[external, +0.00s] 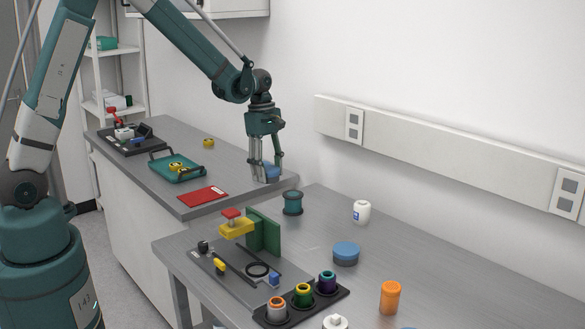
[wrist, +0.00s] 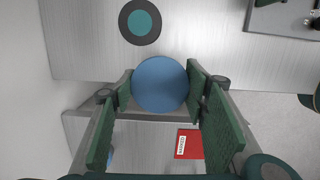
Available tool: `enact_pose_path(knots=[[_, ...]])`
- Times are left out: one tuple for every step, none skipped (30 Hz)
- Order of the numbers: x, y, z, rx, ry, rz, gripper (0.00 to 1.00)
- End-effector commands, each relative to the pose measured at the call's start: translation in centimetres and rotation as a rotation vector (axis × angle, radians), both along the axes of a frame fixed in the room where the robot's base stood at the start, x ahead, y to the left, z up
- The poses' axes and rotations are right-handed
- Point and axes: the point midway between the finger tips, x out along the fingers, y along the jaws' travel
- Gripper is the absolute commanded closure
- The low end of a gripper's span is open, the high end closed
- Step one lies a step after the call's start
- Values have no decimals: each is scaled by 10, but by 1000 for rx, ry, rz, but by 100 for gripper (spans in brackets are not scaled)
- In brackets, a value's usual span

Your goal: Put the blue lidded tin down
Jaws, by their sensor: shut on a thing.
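My gripper (external: 264,167) is at the right end of the far bench and points down. It is shut on a blue round tin (wrist: 160,84), whose flat top shows between the two green finger pads in the wrist view. In the external view the tin (external: 272,174) is partly hidden by the fingers, low over the bench corner. I cannot tell whether it touches the bench top. A similar blue round tin (external: 346,254) stands on the near bench.
The far bench holds a red card (external: 203,196) and a teal tray (external: 178,168). The near bench holds a teal spool (external: 292,203), a white bottle (external: 361,212), an orange jar (external: 390,297) and a fixture plate (external: 235,268). A gap separates the benches.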

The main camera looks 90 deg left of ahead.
Motion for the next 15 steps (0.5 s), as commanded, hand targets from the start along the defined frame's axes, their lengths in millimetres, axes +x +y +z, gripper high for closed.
enact_pose_path(knots=[[-9, 12, 0, 0, 0, 39, 68], [-15, 19, 0, 0, 0, 65, 68], [-21, 27, 0, 1, -1, 97, 68], [-27, 34, 0, 0, 0, 122, 68], [-32, 40, 0, -1, -1, 145, 68], [-39, 49, 0, 0, -1, 179, 68], [-45, 55, 0, 0, -1, 203, 68], [-51, 61, 0, -1, -1, 228, 68], [-58, 69, 0, -1, -2, 260, 68], [-64, 76, 0, -1, -2, 286, 68], [-69, 81, 0, -1, -2, 308, 68], [-77, 90, 0, -1, -3, 342, 68], [-83, 96, 0, 0, -4, 366, 68], [-89, 101, 0, -1, -4, 391, 68], [-98, 109, 0, -1, -5, 423, 68]])
